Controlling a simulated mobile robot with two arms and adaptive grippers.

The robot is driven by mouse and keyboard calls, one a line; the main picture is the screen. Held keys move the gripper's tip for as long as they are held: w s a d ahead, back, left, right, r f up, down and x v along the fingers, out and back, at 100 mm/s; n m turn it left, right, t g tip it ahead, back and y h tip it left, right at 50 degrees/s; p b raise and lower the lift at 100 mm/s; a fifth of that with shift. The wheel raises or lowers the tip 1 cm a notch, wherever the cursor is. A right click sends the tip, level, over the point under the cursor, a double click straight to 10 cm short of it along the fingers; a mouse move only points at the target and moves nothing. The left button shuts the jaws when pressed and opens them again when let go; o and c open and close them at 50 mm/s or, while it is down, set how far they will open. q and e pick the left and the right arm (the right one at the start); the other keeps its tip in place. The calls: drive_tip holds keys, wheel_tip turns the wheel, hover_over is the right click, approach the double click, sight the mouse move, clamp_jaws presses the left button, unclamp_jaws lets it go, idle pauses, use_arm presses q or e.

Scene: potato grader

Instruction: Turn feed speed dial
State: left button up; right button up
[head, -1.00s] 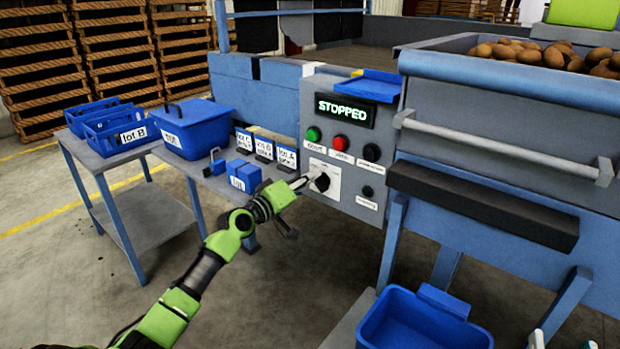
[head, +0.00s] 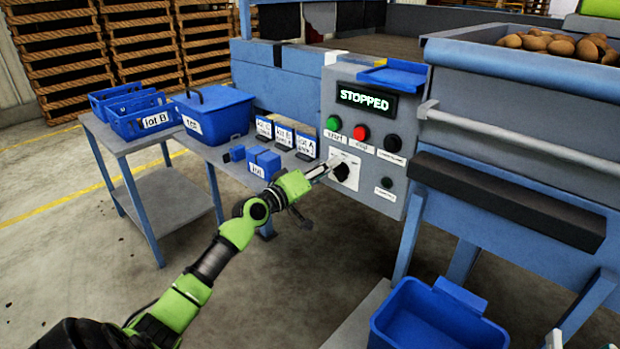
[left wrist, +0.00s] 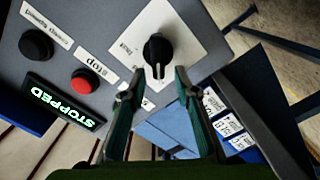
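The feed speed dial (head: 342,172) is a black knob on a white plate, low on the grey control panel (head: 398,169). In the left wrist view the dial (left wrist: 157,49) shows a white pointer line. My left gripper (head: 326,168) is at the dial's left side in the head view. In the wrist view its two fingers (left wrist: 159,80) are apart, with the dial between and just beyond the tips; I cannot tell whether they touch it. The display (head: 366,100) reads STOPPED. Two pale tips of my right gripper (head: 581,343) show apart at the bottom right edge.
Green (head: 334,123), red (head: 361,133) and black (head: 393,143) buttons sit above the dial. Lot cards (head: 306,145) and small blue blocks (head: 263,162) stand left of the panel. A blue bin (head: 440,310) stands below right. Potatoes (head: 560,45) fill the hopper.

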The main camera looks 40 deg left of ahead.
use_arm(q)
drive_tip(key=s, duration=1.1)
drive_tip(key=shift+a, duration=0.4)
drive_tip(key=shift+f, duration=0.1)
